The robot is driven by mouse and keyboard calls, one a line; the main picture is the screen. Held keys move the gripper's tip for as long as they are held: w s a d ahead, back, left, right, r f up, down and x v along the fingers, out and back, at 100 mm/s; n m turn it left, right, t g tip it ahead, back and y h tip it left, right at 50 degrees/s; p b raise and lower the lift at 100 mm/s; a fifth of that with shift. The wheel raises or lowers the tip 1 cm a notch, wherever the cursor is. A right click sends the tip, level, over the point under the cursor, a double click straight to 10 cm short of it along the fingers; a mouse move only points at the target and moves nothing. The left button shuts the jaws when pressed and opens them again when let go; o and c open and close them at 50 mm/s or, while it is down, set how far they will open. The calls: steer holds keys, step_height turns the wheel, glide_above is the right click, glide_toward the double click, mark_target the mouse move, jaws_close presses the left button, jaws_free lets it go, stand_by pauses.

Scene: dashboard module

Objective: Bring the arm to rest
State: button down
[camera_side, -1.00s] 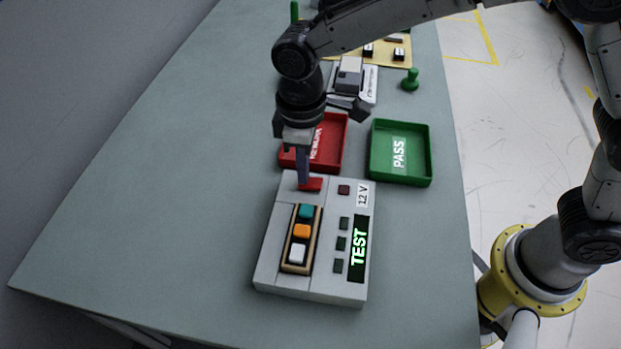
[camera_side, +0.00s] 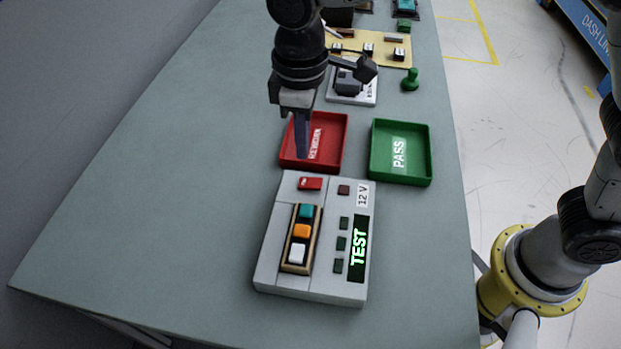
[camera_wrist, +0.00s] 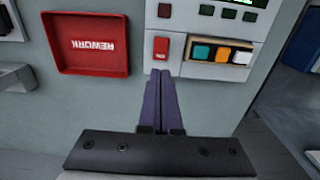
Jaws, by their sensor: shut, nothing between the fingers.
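My gripper (camera_side: 303,154) is shut and empty, pointing down above the bench. In the side view its fingertips appear in front of the red REWORK tray, above and behind the test box (camera_side: 268,262). In the wrist view the closed fingers (camera_wrist: 159,84) reach up toward the red switch (camera_wrist: 161,47) on the test box's edge, which also shows in the side view (camera_side: 310,183). A clear gap shows between the fingertips and the switch in the side view. The box's display (camera_side: 358,248) reads TEST. A module with teal, orange and white buttons (camera_side: 300,231) sits in the box.
The red REWORK tray (camera_side: 341,146) and the green PASS tray (camera_side: 429,160) stand behind the test box. A green knob-shaped piece (camera_side: 410,80) and a grey fixture (camera_side: 366,93) stand farther back. The bench (camera_side: 165,215) is clear on the left.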

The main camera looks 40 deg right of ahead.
steer(key=shift+w+d, duration=0.1)
steer(key=s+d+r+m+t+y, duration=0.1)
steer(key=s+d+r+m+t, duration=0.1)
steer(key=d+r, duration=0.55)
steer(key=s+d+r+m+t, duration=0.1)
steer(key=s+d+r+m, duration=0.3)
steer(key=d, duration=0.6)
steer(key=s+d+m+t, duration=0.1)
steer(key=s+d+t, duration=0.1)
steer(key=s+d, duration=0.45)
steer(key=s+d+f+m+h, duration=0.1)
steer(key=s+d+f+m, duration=0.1)
steer(key=s+f, duration=0.4)
steer(key=shift+s+t, duration=0.3)
steer(key=shift+s, duration=0.4)
steer(key=shift+r, duration=0.1)
